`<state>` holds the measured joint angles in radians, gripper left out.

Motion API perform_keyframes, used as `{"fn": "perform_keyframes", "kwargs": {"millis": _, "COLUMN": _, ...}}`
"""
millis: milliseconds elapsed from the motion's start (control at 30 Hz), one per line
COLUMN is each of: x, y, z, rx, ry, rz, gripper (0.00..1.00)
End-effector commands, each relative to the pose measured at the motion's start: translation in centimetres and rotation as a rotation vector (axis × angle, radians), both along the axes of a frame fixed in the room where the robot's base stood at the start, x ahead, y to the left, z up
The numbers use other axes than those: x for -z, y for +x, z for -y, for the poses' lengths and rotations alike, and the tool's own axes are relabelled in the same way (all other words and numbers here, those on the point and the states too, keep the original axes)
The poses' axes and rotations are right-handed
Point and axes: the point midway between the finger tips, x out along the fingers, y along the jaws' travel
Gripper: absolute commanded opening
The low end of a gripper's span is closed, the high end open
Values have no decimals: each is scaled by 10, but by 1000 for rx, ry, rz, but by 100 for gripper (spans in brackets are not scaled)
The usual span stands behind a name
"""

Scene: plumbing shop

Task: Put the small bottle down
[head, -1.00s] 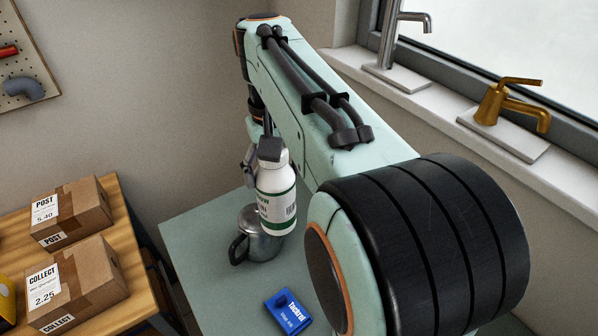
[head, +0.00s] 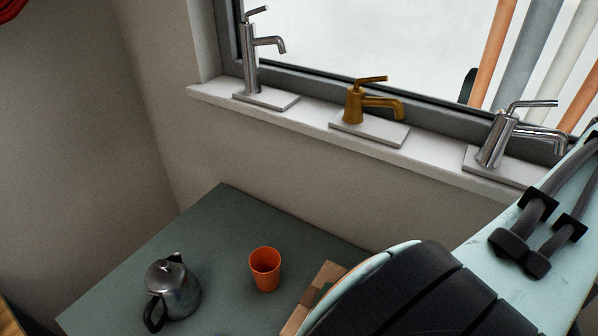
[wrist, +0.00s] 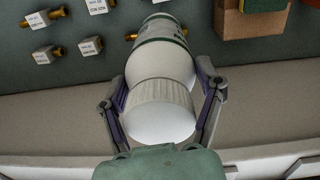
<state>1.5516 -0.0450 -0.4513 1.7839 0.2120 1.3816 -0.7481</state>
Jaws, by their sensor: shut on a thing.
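The small bottle (wrist: 158,62), white with a green band, shows in the wrist view. My gripper (wrist: 160,80) is shut on it, one finger along each side. One pale rounded end of the bottle faces the wrist camera; the other end points toward the top of the picture. The green worktop (wrist: 80,80) shows behind the bottle; I cannot tell the gap between them. In the head view neither the bottle nor my gripper shows; my arm runs out at the right edge.
A metal pot (head: 178,286) and an orange cup (head: 265,270) stand on the worktop, with bare surface around them. A wooden item (head: 316,292) is partly hidden by my arm. Taps (head: 354,104) line the windowsill.

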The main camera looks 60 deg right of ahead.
Motion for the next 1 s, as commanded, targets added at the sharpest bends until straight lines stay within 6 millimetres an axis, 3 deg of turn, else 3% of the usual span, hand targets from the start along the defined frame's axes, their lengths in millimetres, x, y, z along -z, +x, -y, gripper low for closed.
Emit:
{"fn": "perform_keyframes", "kwargs": {"millis": 100, "x": 0, "y": -33, "z": -24, "rx": 100, "ry": -3, "rz": 2, "gripper": 27}}
{"fn": "perform_keyframes", "kwargs": {"millis": 200, "x": 1, "y": -51, "z": -41, "rx": 161, "ry": -2, "rz": 5, "gripper": 27}}
{"fn": "perform_keyframes", "kwargs": {"millis": 467, "x": 2, "y": -81, "z": -77, "rx": 273, "ry": -3, "rz": 10, "gripper": 27}}
{"fn": "perform_keyframes", "kwargs": {"millis": 767, "x": 59, "y": -80, "z": -77, "rx": 269, "ry": 2, "rz": 13, "gripper": 27}}
{"fn": "perform_keyframes", "kwargs": {"millis": 1000, "x": 123, "y": -79, "z": -76, "rx": 269, "ry": 4, "rz": 14, "gripper": 27}}
